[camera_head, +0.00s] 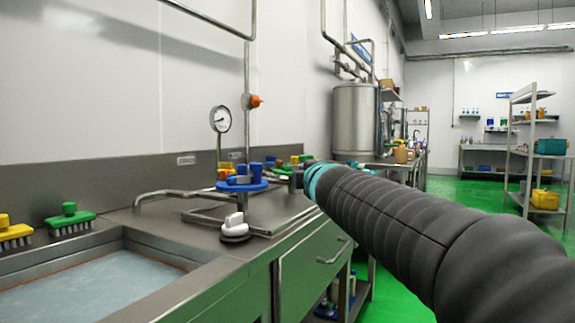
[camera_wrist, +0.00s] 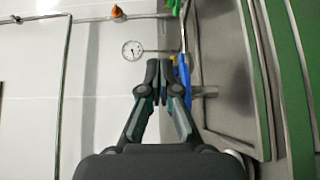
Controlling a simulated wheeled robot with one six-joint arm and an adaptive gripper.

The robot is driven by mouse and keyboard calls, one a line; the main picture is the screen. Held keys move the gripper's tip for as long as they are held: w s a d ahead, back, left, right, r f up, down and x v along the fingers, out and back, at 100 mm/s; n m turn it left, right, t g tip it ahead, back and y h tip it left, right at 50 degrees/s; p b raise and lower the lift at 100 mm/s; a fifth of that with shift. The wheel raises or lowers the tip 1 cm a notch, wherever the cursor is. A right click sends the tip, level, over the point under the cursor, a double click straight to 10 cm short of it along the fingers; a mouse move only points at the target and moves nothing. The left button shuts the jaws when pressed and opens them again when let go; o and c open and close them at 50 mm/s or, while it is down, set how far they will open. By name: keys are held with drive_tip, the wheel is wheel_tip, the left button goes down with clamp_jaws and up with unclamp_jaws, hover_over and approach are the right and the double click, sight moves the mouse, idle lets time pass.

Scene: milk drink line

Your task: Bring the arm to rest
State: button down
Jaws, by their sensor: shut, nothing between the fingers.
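My gripper (camera_wrist: 159,78) is in the wrist view, with its two dark fingertips together and nothing between them. It points towards the white wall (camera_wrist: 100,110), and the picture there is turned on its side. In the head view my dark, ribbed arm (camera_head: 400,220) reaches from the lower right to the middle, over the counter's edge. It ends at a teal ring near the blue round stand (camera_head: 243,185). The gripper's fingers cannot be made out clearly there.
A sink (camera_head: 95,285) with pale liquid is at lower left. A green brush (camera_head: 70,220) and a yellow brush (camera_head: 14,236) lie on its back ledge. A pressure gauge (camera_head: 220,119) and an orange valve (camera_head: 254,101) stand on pipes by the wall. Green floor (camera_head: 480,200) is open at right.

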drive_tip(key=s+d+f+m+g+h, duration=0.1)
drive_tip(key=s+d+f+m+g, duration=0.15)
drive_tip(key=f+m, duration=0.2)
drive_tip(key=s+d+f+m+g+h+p, duration=0.1)
drive_tip(key=s+d+f+m+h, duration=0.15)
drive_tip(key=f, duration=0.35)
drive_tip(key=s+d+f+m+g+h, duration=0.1)
drive_tip(key=s+d+f+m+g, duration=0.1)
drive_tip(key=d+f+m, duration=0.3)
drive_tip(key=s+f+m+g+p, duration=0.1)
drive_tip(key=s+f, duration=0.4)
drive_tip(key=s, duration=0.5)
drive_tip(key=s+a+f+m+g+y+p, duration=0.1)
drive_tip(key=s+f+m+g, duration=0.2)
drive_tip(key=s, duration=0.7)
drive_tip(key=s+a+f+m+g+y+p, duration=0.1)
drive_tip(key=s+f+m+g, duration=0.1)
drive_tip(key=s+f, duration=0.5)
drive_tip(key=s+m, duration=0.1)
drive_tip(key=s, duration=0.2)
drive_tip(key=shift+f+g, duration=0.15)
drive_tip(key=shift+g, duration=0.2)
drive_tip(key=c, duration=1.9)
unclamp_jaws()
